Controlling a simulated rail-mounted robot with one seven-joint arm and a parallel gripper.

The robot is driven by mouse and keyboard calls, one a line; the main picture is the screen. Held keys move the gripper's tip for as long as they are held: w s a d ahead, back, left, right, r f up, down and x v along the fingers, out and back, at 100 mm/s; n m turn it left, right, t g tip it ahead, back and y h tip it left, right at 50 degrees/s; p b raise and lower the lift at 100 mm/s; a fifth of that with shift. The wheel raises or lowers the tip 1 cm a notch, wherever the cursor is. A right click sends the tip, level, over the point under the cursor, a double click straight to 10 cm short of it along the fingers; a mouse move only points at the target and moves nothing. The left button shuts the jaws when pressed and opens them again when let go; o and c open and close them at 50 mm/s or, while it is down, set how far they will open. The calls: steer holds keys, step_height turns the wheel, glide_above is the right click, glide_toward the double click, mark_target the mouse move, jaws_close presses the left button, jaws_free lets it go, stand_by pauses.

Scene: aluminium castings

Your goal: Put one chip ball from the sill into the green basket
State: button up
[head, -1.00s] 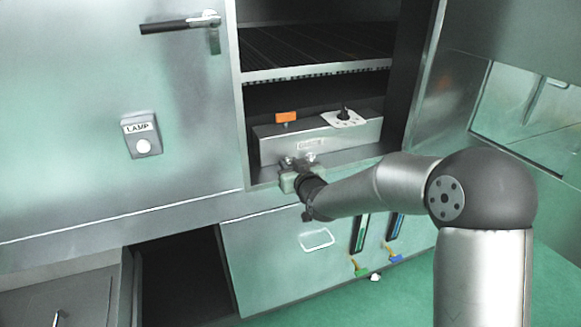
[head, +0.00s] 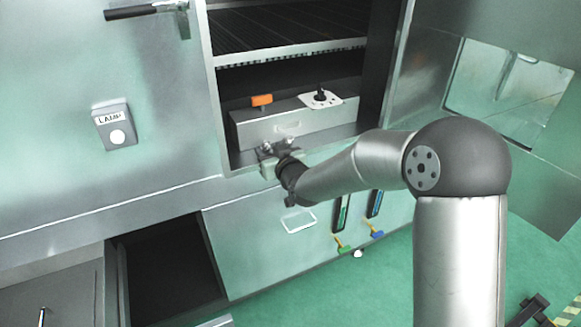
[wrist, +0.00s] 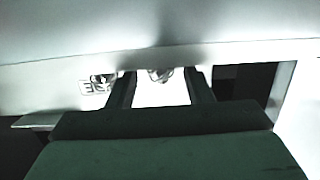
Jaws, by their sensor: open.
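Small crumpled, shiny pieces that look like chip balls lie on the sill of the open cabinet, one at the left (head: 265,147) and one at the right (head: 290,142). My gripper (head: 274,156) is at the sill's front edge, right at these pieces. In the wrist view my gripper (wrist: 161,84) is open, its two dark fingers pointing forward. One shiny piece (wrist: 160,74) shows between the fingertips, and contact cannot be told. Another shiny piece (wrist: 102,78) is left of the fingers. The green basket is not in view.
A grey box with an orange part (head: 262,100) and a knob plate (head: 321,98) stands behind the sill, under a rack shelf. Below are a panel handle (head: 300,221), green (head: 342,245) and blue (head: 374,231) brushes. A small white object (head: 358,253) lies on the floor.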

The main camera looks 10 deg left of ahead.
steer(key=v, duration=1.6)
steer(key=s+d+f+m+g+h, duration=0.2)
steer(key=d+f+h, duration=0.15)
steer(key=d, duration=0.45)
steer(key=s+d+f+m+g+h, duration=0.25)
steer(key=d+h, duration=0.25)
steer(key=d, duration=0.3)
steer(key=s+d+f+m+g+h, duration=0.1)
steer(key=s+d+f+g+h, duration=0.1)
steer(key=s+d, duration=0.6)
steer(key=shift+s+f+g, duration=0.15)
steer(key=shift+s+g, duration=0.1)
steer(key=shift+g, duration=0.6)
steer(key=shift+o, duration=0.5)
steer(key=s+d+m+g, duration=0.2)
steer(key=s+d+g, duration=0.1)
steer(key=s, duration=0.7)
steer(key=shift+s+r+g, duration=0.25)
steer(key=shift+s+g, duration=0.1)
steer(key=shift+g, duration=0.35)
steer(key=shift+w, duration=0.1)
